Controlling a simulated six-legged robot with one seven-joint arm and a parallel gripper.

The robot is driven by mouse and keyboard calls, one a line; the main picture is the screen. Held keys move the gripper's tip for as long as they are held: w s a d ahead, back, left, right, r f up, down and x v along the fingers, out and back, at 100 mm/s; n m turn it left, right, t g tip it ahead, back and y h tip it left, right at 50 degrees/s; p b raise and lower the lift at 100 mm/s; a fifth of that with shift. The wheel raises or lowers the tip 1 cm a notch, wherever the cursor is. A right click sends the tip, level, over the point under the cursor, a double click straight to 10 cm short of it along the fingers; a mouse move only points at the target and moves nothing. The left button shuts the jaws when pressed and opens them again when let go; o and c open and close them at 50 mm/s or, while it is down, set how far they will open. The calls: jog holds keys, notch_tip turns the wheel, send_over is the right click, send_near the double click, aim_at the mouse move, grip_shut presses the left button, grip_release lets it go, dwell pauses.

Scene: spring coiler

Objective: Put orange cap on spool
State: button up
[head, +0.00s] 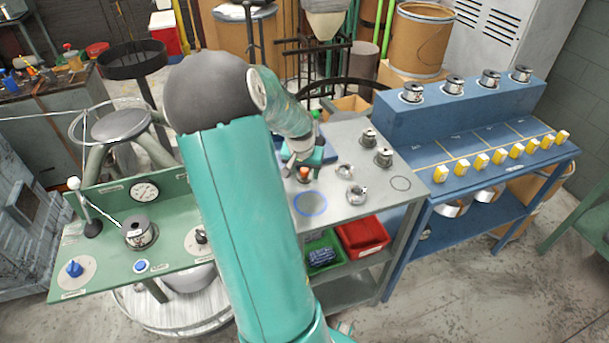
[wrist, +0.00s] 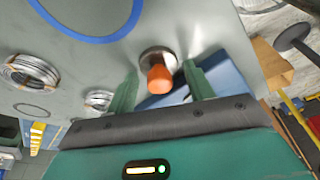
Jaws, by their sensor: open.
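An orange cap (head: 304,174) stands on the grey table, beyond the blue ring. In the wrist view the orange cap (wrist: 160,78) rises from a round dark metal base. My gripper (head: 306,158) is open around it, one finger on each side with a visible gap. In the wrist view my gripper (wrist: 161,88) shows both fingers apart. Metal spools (head: 383,157) stand at the right of the grey table. Another spool (head: 138,232) sits on the green machine at the left. I cannot tell which spool is meant.
Wire coils (head: 357,194) lie on the grey table. A blue ring (head: 310,203) is marked there. A blue bench (head: 492,160) with more spools and a row of yellow blocks stands at right. Red (head: 362,236) and green bins (head: 325,250) sit below. My arm hides the middle.

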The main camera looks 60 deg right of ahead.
jog(key=shift+c, duration=0.4)
jog(key=c, duration=0.8)
jog(key=shift+c, duration=0.3)
jog(key=shift+r, duration=0.15)
jog(key=shift+r, duration=0.25)
notch_tip(320, 180, up, 2)
jog(key=shift+r, duration=0.1)
jog(key=s+a+r, duration=0.6)
jog(key=a+r, duration=0.4)
jog(key=a, duration=0.2)
jog(key=shift+s+a, duration=0.15)
jog(key=shift+a, duration=0.1)
